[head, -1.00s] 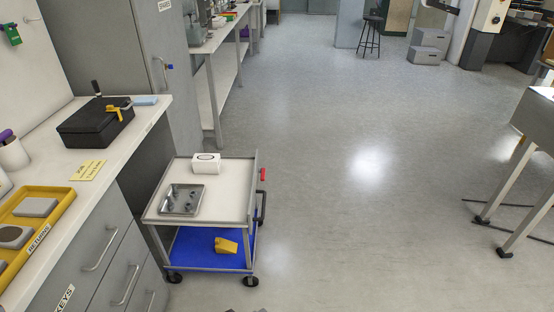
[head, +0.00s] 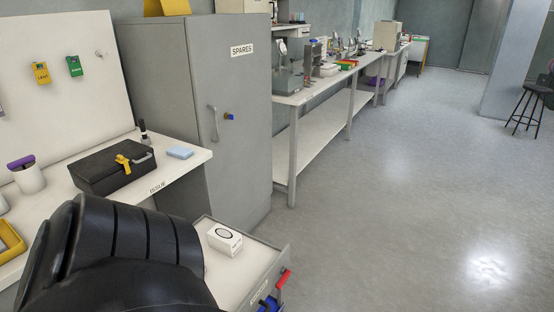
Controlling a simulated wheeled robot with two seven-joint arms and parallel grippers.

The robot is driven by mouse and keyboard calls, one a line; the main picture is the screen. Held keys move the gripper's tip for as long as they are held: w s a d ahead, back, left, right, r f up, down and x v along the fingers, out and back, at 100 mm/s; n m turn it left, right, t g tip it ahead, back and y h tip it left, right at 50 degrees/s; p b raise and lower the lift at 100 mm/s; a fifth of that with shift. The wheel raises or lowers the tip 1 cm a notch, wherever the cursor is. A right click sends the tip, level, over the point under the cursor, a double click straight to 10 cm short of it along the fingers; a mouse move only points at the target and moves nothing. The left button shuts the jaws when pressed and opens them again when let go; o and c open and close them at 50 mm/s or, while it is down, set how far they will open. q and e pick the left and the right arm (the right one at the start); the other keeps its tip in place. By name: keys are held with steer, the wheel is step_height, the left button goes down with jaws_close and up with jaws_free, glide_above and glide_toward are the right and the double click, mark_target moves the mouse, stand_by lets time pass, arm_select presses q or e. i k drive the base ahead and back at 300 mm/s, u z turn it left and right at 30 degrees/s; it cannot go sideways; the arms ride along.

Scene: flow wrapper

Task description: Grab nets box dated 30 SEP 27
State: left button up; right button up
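A small white box (head: 225,239) with a dark oval and small print on its side sits on the top of a trolley (head: 283,262). The print is too small to read, so I cannot tell its name or date. No other box with a readable date shows. A black link of my arm fills the lower left and hides much of the trolley top. Neither of my grippers is in view.
A grey cabinet (head: 232,120) labelled SPARES stands shut behind the trolley. A black case (head: 112,168) with a yellow tag and a blue block (head: 180,152) lie on the left counter. A long white bench (head: 318,92) runs back. The floor (head: 400,200) at right is clear.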

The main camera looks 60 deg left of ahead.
mark_target(225, 240)
steer(key=i, duration=1.75)
steer(key=u, duration=2.65)
